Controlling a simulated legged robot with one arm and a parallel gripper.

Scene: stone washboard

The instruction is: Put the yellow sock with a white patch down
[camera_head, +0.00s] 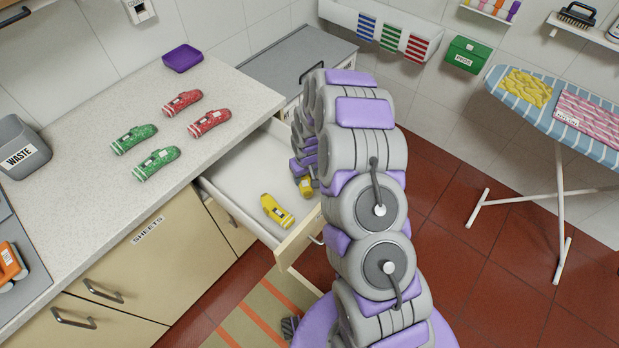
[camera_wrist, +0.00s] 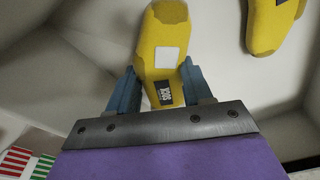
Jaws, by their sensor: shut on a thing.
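A yellow sock with a white patch and a dark label (camera_wrist: 165,60) is between the blue fingers of my gripper (camera_wrist: 160,82), which is shut on it. In the head view this sock (camera_head: 306,186) shows in the open drawer (camera_head: 232,170), partly hidden by my arm. Whether it touches the drawer bottom I cannot tell. A second yellow sock (camera_head: 277,211) lies in the drawer to its left and nearer the front; a yellow sock beside the held one also shows in the wrist view (camera_wrist: 272,22). My gripper is mostly hidden in the head view.
Two red socks (camera_head: 183,102) and two green socks (camera_head: 156,163) lie on the counter (camera_head: 235,95), with a purple tray (camera_head: 183,58) behind. The drawer front (camera_head: 298,240) stands out over the floor. An ironing board (camera_head: 560,110) is at the right. The drawer's left part is clear.

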